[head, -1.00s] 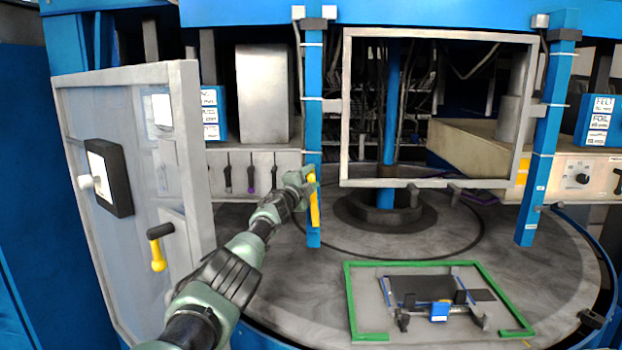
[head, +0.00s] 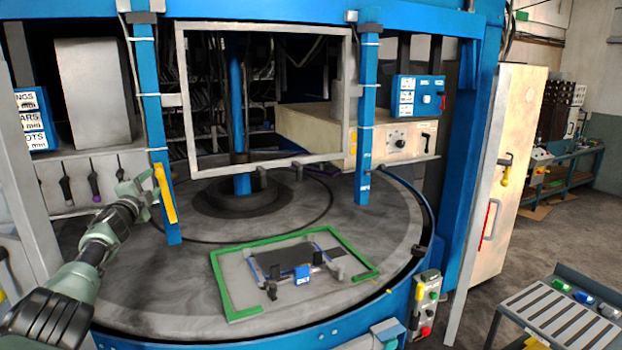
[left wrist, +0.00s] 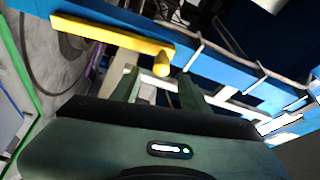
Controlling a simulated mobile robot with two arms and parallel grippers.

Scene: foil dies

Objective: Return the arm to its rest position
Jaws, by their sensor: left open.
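My left arm (head: 88,255) reaches in from the left of the head view. My left gripper (head: 146,184) is open, close beside a yellow bar handle (head: 166,193) on a blue post (head: 150,110). In the left wrist view the two fingers (left wrist: 160,92) stand apart, with the end of the yellow bar (left wrist: 115,37) showing near the gap between them. I cannot tell whether a finger touches the bar. Nothing is held. My right gripper does not show.
A round grey table (head: 130,290) carries a green-edged plate (head: 228,292) with a small fixture. A grey open frame (head: 181,100) stands behind it. A button box (head: 427,300) and a slatted cart (head: 560,310) are at the lower right. Open floor lies at the right.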

